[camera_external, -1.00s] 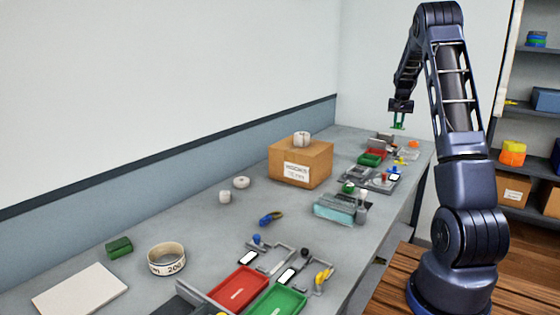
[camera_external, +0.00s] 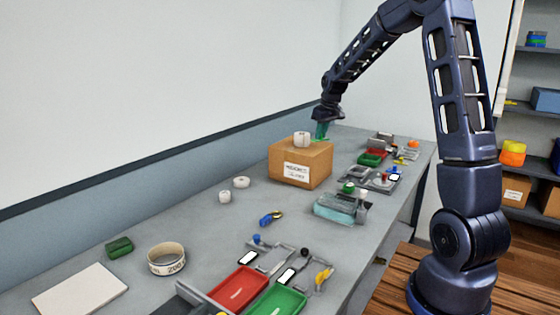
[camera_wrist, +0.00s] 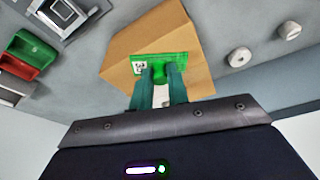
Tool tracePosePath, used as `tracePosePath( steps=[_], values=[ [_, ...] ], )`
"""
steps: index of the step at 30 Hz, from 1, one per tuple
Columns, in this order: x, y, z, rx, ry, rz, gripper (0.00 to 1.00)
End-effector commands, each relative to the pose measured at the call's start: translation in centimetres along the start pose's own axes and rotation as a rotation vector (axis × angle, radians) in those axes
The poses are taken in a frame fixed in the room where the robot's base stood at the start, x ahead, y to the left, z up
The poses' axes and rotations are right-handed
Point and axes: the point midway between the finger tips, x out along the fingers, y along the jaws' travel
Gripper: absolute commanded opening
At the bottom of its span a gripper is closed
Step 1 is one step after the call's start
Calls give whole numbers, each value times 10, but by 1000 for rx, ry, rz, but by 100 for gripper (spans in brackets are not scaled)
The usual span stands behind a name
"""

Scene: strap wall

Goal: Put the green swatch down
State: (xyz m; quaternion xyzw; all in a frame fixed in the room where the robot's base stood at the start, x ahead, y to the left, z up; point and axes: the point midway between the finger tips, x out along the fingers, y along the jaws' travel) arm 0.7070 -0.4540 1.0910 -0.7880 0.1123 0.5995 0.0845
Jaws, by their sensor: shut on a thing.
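The green swatch (camera_wrist: 180,60) is held between the fingertips of my gripper (camera_wrist: 160,75). In the wrist view it lies across the picture over the brown cardboard box (camera_wrist: 125,58), with a small black-and-white mark at its left end. The swatch is barely visible there. I cannot tell whether it touches the box.
Two white round pieces (camera_external: 241,182) (camera_external: 225,196) lie left of the box. The bench (camera_external: 200,235) is clear in front of the box's left side.

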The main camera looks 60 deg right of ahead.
Motion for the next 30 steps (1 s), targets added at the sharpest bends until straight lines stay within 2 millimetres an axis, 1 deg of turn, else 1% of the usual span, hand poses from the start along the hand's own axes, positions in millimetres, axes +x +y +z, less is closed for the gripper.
tracePosePath(
  steps=[1,6,9,12,15,17,20,23,30],
  values=[
    [-2,-24,2,-54,1,-15,0],
    [-5,-95,14,-231,2,-64,0],
    [-8,-128,23,-319,2,-88,0],
    [-9,-153,31,-388,2,-107,0],
    [-10,-169,37,-432,2,-120,0],
    [-10,-174,39,-448,1,-124,0],
    [-3,-178,43,-459,0,-128,0],
    [14,-179,49,-460,-3,-130,0],
    [65,-179,62,-461,-3,-130,0]
  ],
)
